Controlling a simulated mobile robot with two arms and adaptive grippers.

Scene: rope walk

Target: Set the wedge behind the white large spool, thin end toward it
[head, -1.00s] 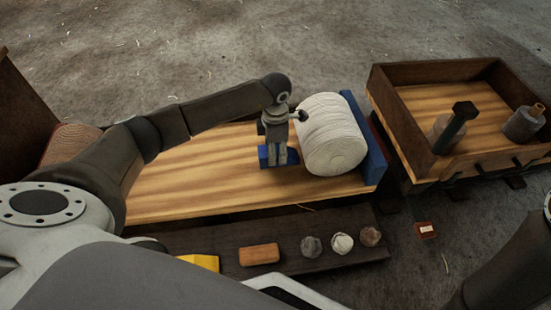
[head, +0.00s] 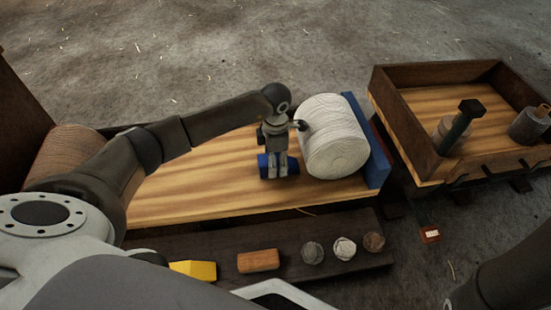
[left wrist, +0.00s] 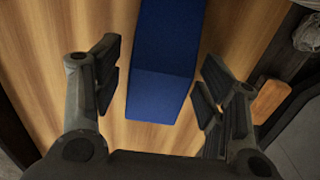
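The white large spool (head: 335,140) lies on its side on the wooden deck (head: 190,180), near its right end. A blue wedge (head: 292,165) lies on the deck just left of the spool, with a small gap between them. Which way its thin end points is hard to tell. My left gripper (head: 277,172) is down over the wedge in the head view and hides its middle. In the left wrist view my left gripper (left wrist: 160,75) is open, with the blue wedge (left wrist: 163,60) between its fingers and gaps on both sides. My right gripper is out of view.
A blue board (head: 371,140) stands right of the spool. A tray wagon (head: 415,135) with grey spools is farther right. A dark front shelf (head: 210,238) holds a yellow block (head: 194,270), an orange block (head: 258,261) and several round balls. A brown spool (head: 65,155) stands left.

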